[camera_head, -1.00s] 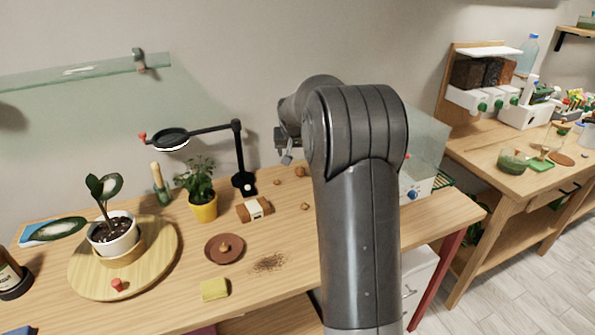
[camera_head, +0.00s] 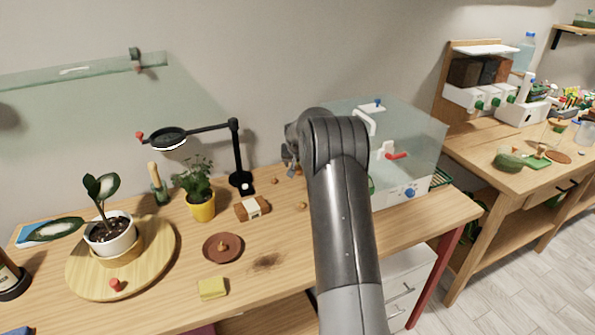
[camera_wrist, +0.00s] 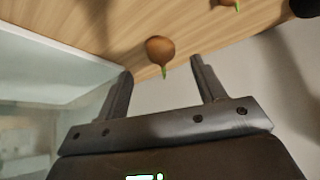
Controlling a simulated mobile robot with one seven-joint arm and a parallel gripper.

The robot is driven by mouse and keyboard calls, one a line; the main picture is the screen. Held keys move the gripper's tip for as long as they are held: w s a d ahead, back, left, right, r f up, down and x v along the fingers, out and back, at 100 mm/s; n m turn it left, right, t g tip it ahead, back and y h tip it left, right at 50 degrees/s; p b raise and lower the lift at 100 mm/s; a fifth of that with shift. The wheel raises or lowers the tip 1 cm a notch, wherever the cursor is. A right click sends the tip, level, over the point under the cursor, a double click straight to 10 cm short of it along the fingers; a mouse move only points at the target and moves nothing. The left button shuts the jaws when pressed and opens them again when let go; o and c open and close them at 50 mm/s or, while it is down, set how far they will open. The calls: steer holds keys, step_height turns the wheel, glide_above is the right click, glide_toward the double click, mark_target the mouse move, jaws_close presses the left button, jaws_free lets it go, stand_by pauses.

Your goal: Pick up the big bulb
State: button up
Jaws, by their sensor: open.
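A round brown bulb (camera_wrist: 160,49) with a green tip lies on the wooden table in the wrist view. My gripper (camera_wrist: 161,66) is open, and the bulb shows between its fingertips, a little beyond them, not gripped. Part of a second bulb (camera_wrist: 228,3) with a green tip shows at the top edge. In the head view, small bulbs lie near the back of the table, one (camera_head: 299,171) close to my gripper and one (camera_head: 302,206) nearer the front.
A glass box (camera_head: 425,150) with a red handle stands right of my arm; its glass is close on the left in the wrist view. A black magnifier lamp (camera_head: 238,155), a yellow potted plant (camera_head: 203,210) and a wood block (camera_head: 252,208) stand to the left.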

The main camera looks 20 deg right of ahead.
mark_target(298, 166)
steer(key=x, duration=0.5)
steer(key=shift+r, duration=0.1)
steer(key=c, duration=1.1)
